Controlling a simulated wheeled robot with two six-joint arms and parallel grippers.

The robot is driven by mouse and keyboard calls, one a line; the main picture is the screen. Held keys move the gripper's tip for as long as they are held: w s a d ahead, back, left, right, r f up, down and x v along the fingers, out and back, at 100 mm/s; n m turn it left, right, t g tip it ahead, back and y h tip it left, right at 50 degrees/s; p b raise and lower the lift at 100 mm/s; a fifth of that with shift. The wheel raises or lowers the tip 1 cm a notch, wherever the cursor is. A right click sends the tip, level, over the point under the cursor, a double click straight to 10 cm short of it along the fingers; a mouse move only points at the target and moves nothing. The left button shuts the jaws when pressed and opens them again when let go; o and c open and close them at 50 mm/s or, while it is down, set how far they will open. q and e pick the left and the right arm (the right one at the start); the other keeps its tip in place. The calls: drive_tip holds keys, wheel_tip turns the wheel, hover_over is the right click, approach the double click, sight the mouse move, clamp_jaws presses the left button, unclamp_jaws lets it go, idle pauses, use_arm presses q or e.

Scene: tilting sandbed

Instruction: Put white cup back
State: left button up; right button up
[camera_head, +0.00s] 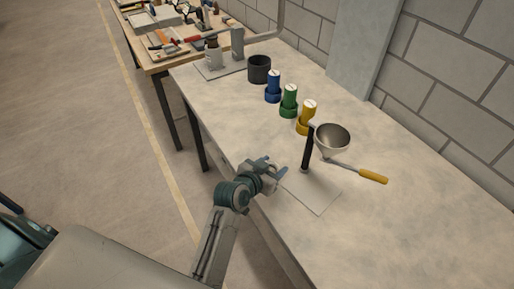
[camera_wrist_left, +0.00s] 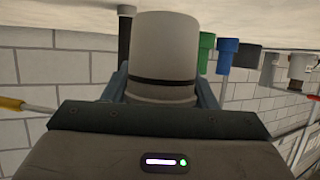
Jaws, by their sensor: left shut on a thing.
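My left gripper (camera_head: 276,174) is over the near edge of the workbench, beside the plate of a small stand. In the left wrist view a white cylinder with a dark band, the white cup (camera_wrist_left: 166,48), sits between the two blue-grey fingers. My left gripper is shut on it. In the head view I cannot make the cup out clearly at the gripper. My right gripper is not in view.
The stand has a flat plate (camera_head: 313,193), a black post (camera_head: 307,150) and a metal funnel (camera_head: 333,139). A yellow-handled tool (camera_head: 373,176) lies beside it. The right bench is clear.

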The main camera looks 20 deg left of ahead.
use_arm(q)
drive_tip(key=w+a+b, duration=0.1)
drive_tip(key=w+b, duration=0.1)
drive_tip(key=w, duration=0.2)
drive_tip(key=w+a+f+b, duration=0.1)
drive_tip(key=w+a, duration=0.1)
drive_tip(key=w, duration=0.1)
drive_tip(key=w+a+b, duration=0.1)
drive_tip(key=w+b, duration=0.1)
drive_tip(key=w, duration=0.2)
drive_tip(key=shift+w+a+f+b, duration=0.3)
drive_tip(key=shift+a+f, duration=0.05)
drive_tip(key=shift+a, duration=0.05)
drive_tip(key=shift+w+a+r, duration=0.1)
drive_tip(key=shift+w, duration=0.2)
drive_tip(key=shift+f+b, duration=0.3)
drive_tip(key=shift+b, duration=0.15)
wheel_tip(320, 180, down, 3)
drive_tip(key=b, duration=0.3)
drive_tip(key=shift+r, duration=0.1)
